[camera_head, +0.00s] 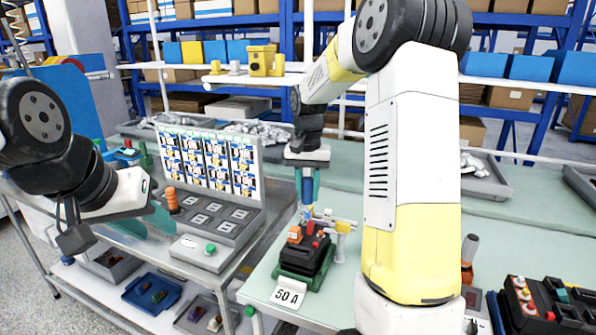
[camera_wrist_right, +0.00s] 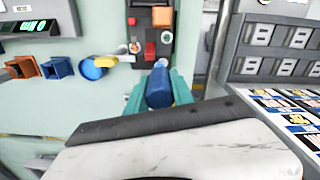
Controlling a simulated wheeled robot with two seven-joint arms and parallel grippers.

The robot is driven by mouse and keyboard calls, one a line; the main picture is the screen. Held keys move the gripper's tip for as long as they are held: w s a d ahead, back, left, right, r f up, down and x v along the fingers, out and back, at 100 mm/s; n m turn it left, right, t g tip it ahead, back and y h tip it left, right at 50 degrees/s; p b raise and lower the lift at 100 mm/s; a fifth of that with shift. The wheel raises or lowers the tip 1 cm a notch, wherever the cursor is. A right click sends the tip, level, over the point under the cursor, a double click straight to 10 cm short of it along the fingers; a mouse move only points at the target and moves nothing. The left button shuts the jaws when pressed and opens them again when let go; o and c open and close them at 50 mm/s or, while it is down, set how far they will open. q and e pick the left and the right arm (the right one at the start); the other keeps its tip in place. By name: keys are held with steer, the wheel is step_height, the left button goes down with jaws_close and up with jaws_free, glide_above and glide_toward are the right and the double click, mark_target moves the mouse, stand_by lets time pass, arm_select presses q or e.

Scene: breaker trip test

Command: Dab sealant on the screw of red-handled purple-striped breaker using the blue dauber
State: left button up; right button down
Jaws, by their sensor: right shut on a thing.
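My right gripper (camera_head: 307,186) has teal fingers, shut on the blue dauber (camera_head: 306,212), which points down. In the right wrist view, the blue dauber (camera_wrist_right: 158,88) sits between the teal fingers. A dark breaker (camera_head: 318,246) with red parts stands in a green-based holder (camera_head: 303,277) below the dauber. In the right wrist view, the breaker (camera_wrist_right: 151,32) is just beyond the dauber's tip, with a pale round screw-like spot beside its red block. I cannot tell whether the tip touches it.
A "50 A" card (camera_head: 288,294) is in front of the holder. A grey control box (camera_head: 213,222) and a picture panel (camera_head: 208,160) are to the left. A black crate of breakers (camera_head: 548,305) is at right.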

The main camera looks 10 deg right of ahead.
steer(key=shift+f, duration=0.9)
steer(key=shift+w+a, duration=0.35)
steer(key=shift+a, duration=0.2)
steer(key=shift+s+d, duration=0.4)
steer(key=shift+d, duration=0.2)
steer(key=shift+w+a, duration=0.1)
